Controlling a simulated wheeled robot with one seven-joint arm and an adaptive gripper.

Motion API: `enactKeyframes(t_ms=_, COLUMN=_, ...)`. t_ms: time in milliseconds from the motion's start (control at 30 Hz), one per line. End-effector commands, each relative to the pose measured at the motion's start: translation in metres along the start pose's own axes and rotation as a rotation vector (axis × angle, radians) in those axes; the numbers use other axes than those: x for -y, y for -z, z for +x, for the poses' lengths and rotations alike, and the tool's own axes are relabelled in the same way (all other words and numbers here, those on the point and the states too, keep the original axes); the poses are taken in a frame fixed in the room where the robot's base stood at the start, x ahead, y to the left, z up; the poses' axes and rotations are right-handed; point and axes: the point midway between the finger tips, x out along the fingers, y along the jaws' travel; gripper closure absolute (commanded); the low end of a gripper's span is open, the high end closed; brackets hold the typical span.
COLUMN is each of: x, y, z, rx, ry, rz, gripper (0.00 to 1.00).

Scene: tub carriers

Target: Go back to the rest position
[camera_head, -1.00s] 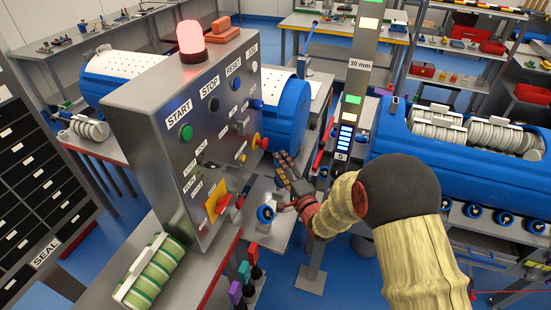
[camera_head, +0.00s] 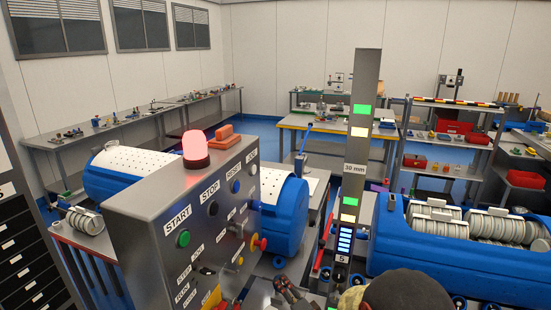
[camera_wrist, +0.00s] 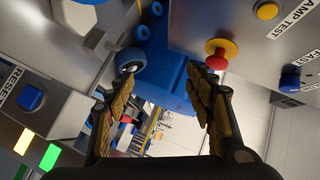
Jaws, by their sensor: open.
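My gripper (camera_wrist: 160,112) is open in the wrist view, with its two fingers apart and nothing between them. Beyond the fingers are a blue machine body (camera_wrist: 165,65) and a red emergency knob on a yellow ring (camera_wrist: 218,52). In the head view my gripper (camera_head: 288,290) is only partly seen at the bottom edge, right of the grey control panel (camera_head: 150,205). The rest of my arm is mostly below the frame.
The panel carries a lit red beacon (camera_head: 195,148) and a green start button (camera_head: 183,238). A grey post with lights (camera_head: 356,140) stands close to my arm. A blue tub with white discs (camera_head: 440,262) is at right. Workbenches (camera_head: 130,125) line the back.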

Motion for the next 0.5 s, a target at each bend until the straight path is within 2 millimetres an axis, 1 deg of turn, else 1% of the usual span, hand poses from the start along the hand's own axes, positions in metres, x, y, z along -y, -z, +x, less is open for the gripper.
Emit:
enactKeyframes(t_ms=33, x=-0.027, y=-0.006, z=-0.006, rx=0.020, ry=-0.096, rz=-0.066, gripper=0.47)
enactKeyframes(t_ms=100, x=-0.057, y=-0.011, z=-0.017, rx=0.058, ry=-0.228, rz=-0.175, gripper=0.47)
enactKeyframes(t_ms=167, x=-0.074, y=-0.011, z=-0.031, rx=0.098, ry=-0.331, rz=-0.267, gripper=0.47)
enactKeyframes(t_ms=200, x=-0.083, y=-0.011, z=-0.042, rx=0.129, ry=-0.397, rz=-0.327, gripper=0.47)
enactKeyframes(t_ms=267, x=-0.091, y=-0.008, z=-0.062, rx=0.179, ry=-0.488, rz=-0.410, gripper=0.47)
enactKeyframes(t_ms=300, x=-0.095, y=-0.005, z=-0.077, rx=0.217, ry=-0.544, rz=-0.463, gripper=0.47)
enactKeyframes(t_ms=367, x=-0.096, y=-0.001, z=-0.101, rx=0.275, ry=-0.620, rz=-0.535, gripper=0.47)
enactKeyframes(t_ms=400, x=-0.093, y=0.002, z=-0.119, rx=0.317, ry=-0.665, rz=-0.580, gripper=0.47)
enactKeyframes(t_ms=467, x=-0.088, y=0.006, z=-0.147, rx=0.383, ry=-0.726, rz=-0.640, gripper=0.47)
enactKeyframes(t_ms=500, x=-0.082, y=0.008, z=-0.168, rx=0.429, ry=-0.761, rz=-0.677, gripper=0.47)
